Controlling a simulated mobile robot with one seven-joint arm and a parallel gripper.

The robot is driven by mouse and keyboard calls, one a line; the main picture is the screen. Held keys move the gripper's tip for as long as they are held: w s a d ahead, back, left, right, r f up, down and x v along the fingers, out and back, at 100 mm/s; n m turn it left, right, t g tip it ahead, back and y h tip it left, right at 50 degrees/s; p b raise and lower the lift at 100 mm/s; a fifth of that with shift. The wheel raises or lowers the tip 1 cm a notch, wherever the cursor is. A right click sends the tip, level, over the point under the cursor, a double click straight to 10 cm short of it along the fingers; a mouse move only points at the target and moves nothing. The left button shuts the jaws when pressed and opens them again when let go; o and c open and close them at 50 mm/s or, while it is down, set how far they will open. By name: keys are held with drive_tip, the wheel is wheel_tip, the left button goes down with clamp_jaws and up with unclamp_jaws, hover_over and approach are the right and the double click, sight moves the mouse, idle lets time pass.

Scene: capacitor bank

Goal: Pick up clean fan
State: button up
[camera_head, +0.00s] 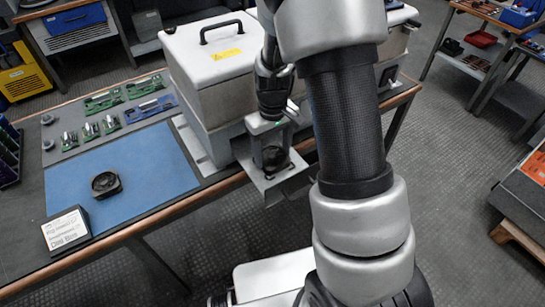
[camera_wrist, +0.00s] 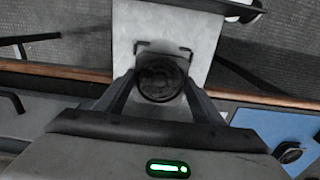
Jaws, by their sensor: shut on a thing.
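A black round fan (camera_wrist: 160,78) sits between the two fingertips of my gripper (camera_wrist: 158,90) in the wrist view, and the fingers are shut on it. In the head view my gripper (camera_head: 270,160) points down over a grey metal shelf (camera_head: 290,184) beside the white machine, and the held fan (camera_head: 275,157) shows dark between the fingers. I cannot tell whether the fan touches the shelf. A second black fan (camera_head: 106,184) lies on the blue mat (camera_head: 150,160) at the left; it also shows in the wrist view (camera_wrist: 289,152). I cannot tell from its look which fan is clean.
A white machine with a black-handled lid (camera_head: 215,55) stands behind my gripper. A small box with a white label (camera_head: 66,231) stands at the mat's near left corner. Green circuit boards (camera_head: 103,102) lie behind the mat. The table's wooden edge (camera_head: 150,227) runs along the front.

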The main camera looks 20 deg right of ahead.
sight(273, 156)
wheel_tip(273, 156, up, 10)
drive_tip(key=p, duration=0.2)
idle(0.7)
wheel_tip(273, 156, down, 3)
drive_tip(key=p, duration=0.2)
drive_tip(key=shift+s+f+g+p, duration=0.1)
drive_tip(key=shift+g+p, duration=0.3)
drive_tip(key=shift+f+b, duration=2.15)
drive_tip(key=shift+f, duration=0.6)
drive_tip(key=shift+d+f+b, duration=0.1)
drive_tip(key=shift+f+b, duration=0.4)
drive_tip(key=shift+f, duration=0.3)
drive_tip(key=o, duration=1.3)
drive_tip(key=shift+c, duration=0.2)
